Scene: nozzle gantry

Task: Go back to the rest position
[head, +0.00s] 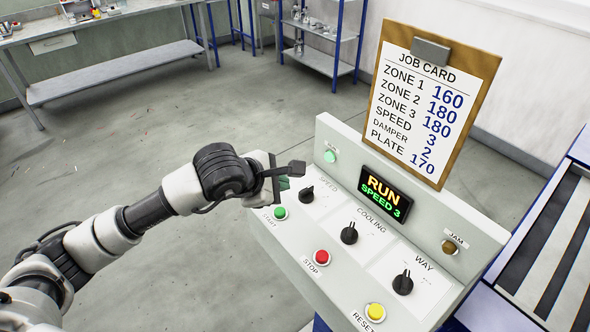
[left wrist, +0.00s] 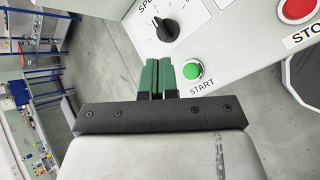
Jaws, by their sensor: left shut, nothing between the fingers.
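My left gripper (head: 284,182) is beside the upper left part of the control panel (head: 437,303), close to the speed knob (head: 307,194) and the green start button (head: 280,213). In the left wrist view its two green fingers (left wrist: 165,72) are shut together with nothing between them. The start button (left wrist: 193,70) is just right of the fingertips and appears apart from them. The display (head: 386,193) reads RUN, SPEED 3. The green lamp at the panel's upper left is lit. My right gripper is in neither view.
A job card on a clipboard (head: 428,102) stands above the panel. The panel also has a red stop button (head: 321,257), a yellow reset button (head: 375,311), a cooling knob (head: 349,233) and a way knob (head: 402,283). Open floor lies left.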

